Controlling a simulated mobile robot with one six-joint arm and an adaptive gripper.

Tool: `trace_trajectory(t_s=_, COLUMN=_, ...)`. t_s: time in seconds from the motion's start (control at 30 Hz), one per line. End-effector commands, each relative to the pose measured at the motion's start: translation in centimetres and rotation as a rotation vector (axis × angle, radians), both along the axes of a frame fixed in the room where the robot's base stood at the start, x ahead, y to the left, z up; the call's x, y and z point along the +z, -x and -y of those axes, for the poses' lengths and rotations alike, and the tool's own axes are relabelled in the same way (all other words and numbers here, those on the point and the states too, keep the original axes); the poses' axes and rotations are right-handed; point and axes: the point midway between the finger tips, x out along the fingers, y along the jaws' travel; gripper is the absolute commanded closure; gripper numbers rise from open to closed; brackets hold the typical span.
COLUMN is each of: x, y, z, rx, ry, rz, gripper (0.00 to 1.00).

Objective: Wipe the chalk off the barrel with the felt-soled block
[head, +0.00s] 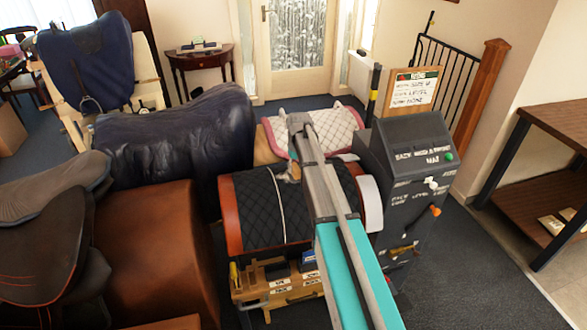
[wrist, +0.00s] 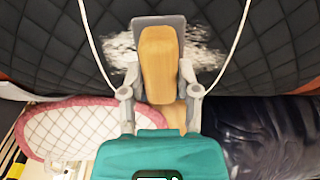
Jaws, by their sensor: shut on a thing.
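The barrel (head: 255,205) wears a black quilted cover with a thin white cord over it; the cover also fills the top of the wrist view (wrist: 265,50). A white chalk patch (wrist: 203,57) shows on the cover on both sides of the block. The felt-soled block (wrist: 160,65) has a tan wooden body and a grey sole. My gripper (wrist: 158,78) is shut on the block, one finger on each side, and holds it over the chalk patch. I cannot tell whether the sole touches the cover. In the head view my arm hides most of the gripper and block.
A grey machine (head: 410,160) stands close to the barrel's right. A pink-edged white pad (head: 320,130) lies behind it, and a dark leather saddle (head: 185,135) is at its left. A wooden tool box (head: 280,285) is below the barrel's front.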

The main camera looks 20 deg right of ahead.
Motion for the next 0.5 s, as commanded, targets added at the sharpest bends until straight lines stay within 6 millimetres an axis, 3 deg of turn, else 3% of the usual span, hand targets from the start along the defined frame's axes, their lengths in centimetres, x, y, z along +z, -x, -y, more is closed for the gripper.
trace_trajectory(t_s=0.5, x=0.0, y=0.0, z=2.4, rx=0.001, ry=0.000, rz=0.000, gripper=0.96)
